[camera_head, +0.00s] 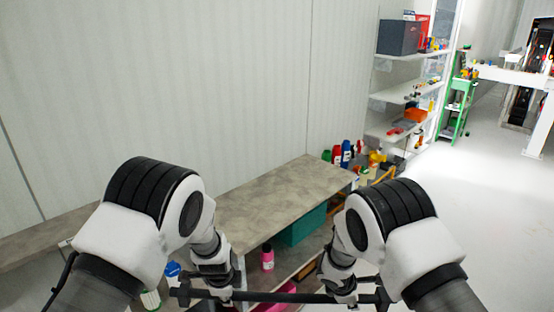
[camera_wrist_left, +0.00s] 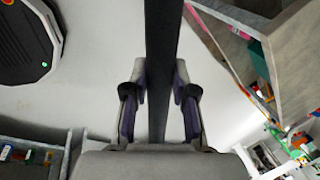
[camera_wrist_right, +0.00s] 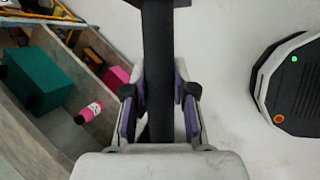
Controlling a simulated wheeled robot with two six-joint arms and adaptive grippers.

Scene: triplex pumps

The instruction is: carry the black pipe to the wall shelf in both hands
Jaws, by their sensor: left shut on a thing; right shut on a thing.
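The black pipe (camera_head: 275,297) lies level across the bottom of the head view, with a fitting at each end. My left gripper (camera_head: 215,290) holds it near its left end, and my right gripper (camera_head: 342,295) holds it near its right end. In the left wrist view the pipe (camera_wrist_left: 162,60) runs between the purple pads of my left gripper (camera_wrist_left: 160,100). In the right wrist view the pipe (camera_wrist_right: 158,60) runs between the pads of my right gripper (camera_wrist_right: 158,100). The wall shelf could be the white shelf unit (camera_head: 400,93) at the upper right; I cannot tell for sure.
A grey-topped workbench (camera_head: 275,197) stands ahead against the wall, close to the pipe. Its lower shelf holds a teal box (camera_head: 303,228) and a pink bottle (camera_head: 267,258). Several bottles (camera_head: 346,153) stand past its far end. The pale floor (camera_head: 490,200) on the right is open.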

